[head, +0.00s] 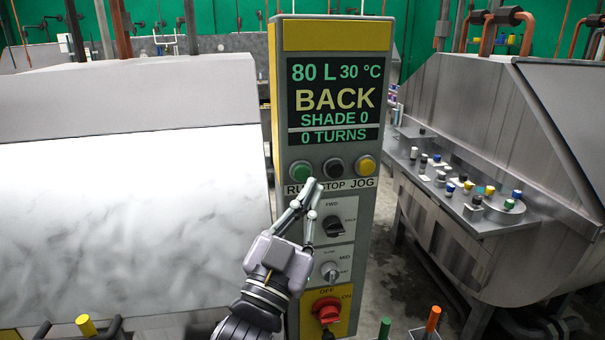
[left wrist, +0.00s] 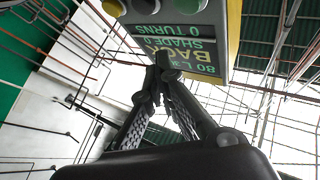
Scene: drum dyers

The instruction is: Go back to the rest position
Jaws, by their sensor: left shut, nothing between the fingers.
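My left gripper (head: 311,192) is shut and empty in the head view. Its fingertips are in front of the control post (head: 345,230), just below the green RUN button (head: 301,172); I cannot tell whether they touch the panel. The black STOP button (head: 334,168) and yellow JOG button (head: 366,166) are to the right. The display (head: 335,103) reads 80 L, 30 °C, BACK, SHADE 0, 0 TURNS. In the left wrist view, the closed fingers (left wrist: 160,72) point toward the post, with the display (left wrist: 180,50) behind them. My right gripper is not in view.
A large pale drum machine (head: 130,210) stands at the left, close to my left arm. A steel machine (head: 520,150) at the right has a shelf (head: 490,222) with several small bottles. FWD and MID knobs and a red switch (head: 327,309) are lower on the post.

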